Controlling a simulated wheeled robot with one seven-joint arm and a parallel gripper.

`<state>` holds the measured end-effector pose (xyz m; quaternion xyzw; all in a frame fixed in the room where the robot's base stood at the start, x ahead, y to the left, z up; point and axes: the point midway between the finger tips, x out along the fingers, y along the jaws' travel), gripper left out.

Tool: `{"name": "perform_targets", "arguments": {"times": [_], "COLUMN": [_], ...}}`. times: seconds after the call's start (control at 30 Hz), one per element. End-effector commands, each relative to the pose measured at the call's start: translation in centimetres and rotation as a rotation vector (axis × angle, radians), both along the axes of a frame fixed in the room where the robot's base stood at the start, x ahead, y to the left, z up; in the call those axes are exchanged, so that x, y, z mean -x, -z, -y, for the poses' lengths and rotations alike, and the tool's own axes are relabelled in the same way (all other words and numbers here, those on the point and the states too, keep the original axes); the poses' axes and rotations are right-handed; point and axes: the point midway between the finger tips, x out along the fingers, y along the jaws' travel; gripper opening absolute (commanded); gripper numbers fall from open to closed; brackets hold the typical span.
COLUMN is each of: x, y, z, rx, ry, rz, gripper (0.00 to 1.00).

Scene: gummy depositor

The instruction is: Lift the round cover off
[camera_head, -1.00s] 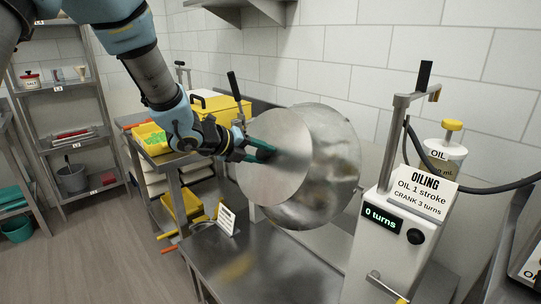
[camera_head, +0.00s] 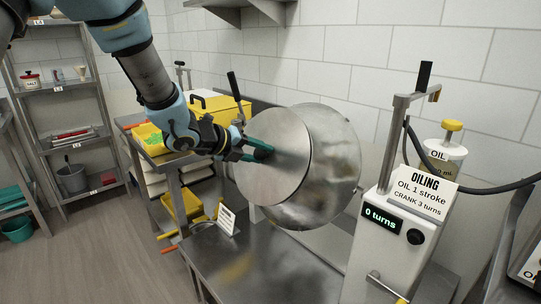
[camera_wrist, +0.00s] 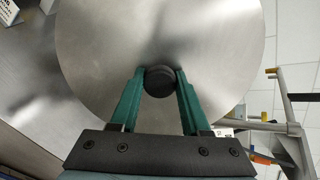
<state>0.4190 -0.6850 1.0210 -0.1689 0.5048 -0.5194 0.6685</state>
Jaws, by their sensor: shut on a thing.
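The round cover (camera_head: 276,178) is a flat metal disc at the front of a large shiny metal drum (camera_head: 338,165). It stands nearly upright, facing left, and hides the drum's opening. In the wrist view the cover (camera_wrist: 200,35) fills most of the picture, with a dark round knob (camera_wrist: 160,81) at its middle. My gripper (camera_head: 265,150) has its green fingers on either side of the knob, shut on it; the fingers also show in the wrist view (camera_wrist: 158,88). I cannot tell whether the cover touches the drum's rim.
An oiling machine (camera_head: 383,225) with a "0 turns" display stands at the right, an oil bottle (camera_head: 443,155) behind it. A steel table (camera_head: 260,268) lies below the drum. A yellow box (camera_head: 218,112) and a green-filled tray (camera_head: 150,140) are at the left.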

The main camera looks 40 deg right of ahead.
Motion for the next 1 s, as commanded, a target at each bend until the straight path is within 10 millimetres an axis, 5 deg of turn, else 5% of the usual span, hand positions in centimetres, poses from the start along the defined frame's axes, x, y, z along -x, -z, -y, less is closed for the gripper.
{"name": "perform_targets", "arguments": {"times": [0.63,1.0], "x": [-0.1,-0.4], "y": [-1.2,-3.2], "z": [-1.8,-5.1], "rx": [0.001,0.001], "ry": [0.000,-0.002], "rz": [0.000,0.001], "gripper": [0.00,0.00]}}
